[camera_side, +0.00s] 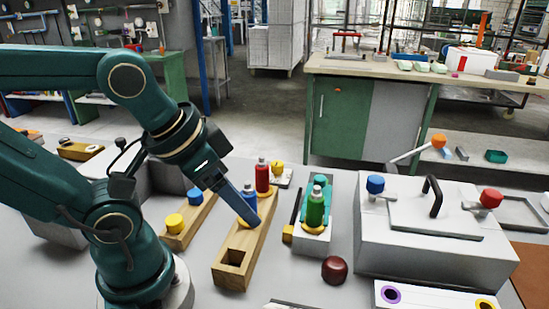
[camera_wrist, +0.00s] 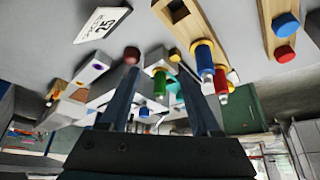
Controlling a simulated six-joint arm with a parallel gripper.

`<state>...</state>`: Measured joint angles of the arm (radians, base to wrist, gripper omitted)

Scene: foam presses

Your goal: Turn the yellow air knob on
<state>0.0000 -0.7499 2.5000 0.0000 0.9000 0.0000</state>
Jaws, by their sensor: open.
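A yellow knob (camera_side: 278,169) stands on a small pale plate behind the red bottle in the side view. Another yellow knob (camera_side: 175,222) sits on a wooden block at the left, beside a blue knob (camera_side: 195,196). I cannot tell from the pictures which one is the air knob. My gripper (camera_side: 252,216) points down and to the right over the holed wooden block, apart from both yellow knobs. In the wrist view its two fingers (camera_wrist: 158,66) are spread with nothing held between them. I cannot make out either yellow knob clearly there.
The holed wooden block (camera_side: 233,275) carries red (camera_side: 262,177) and blue bottles close to my fingers. A green bottle (camera_side: 315,208) stands in a grey tray. A dark red ball (camera_side: 334,270) lies in front. A grey press (camera_side: 420,255) with a black handle fills the right.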

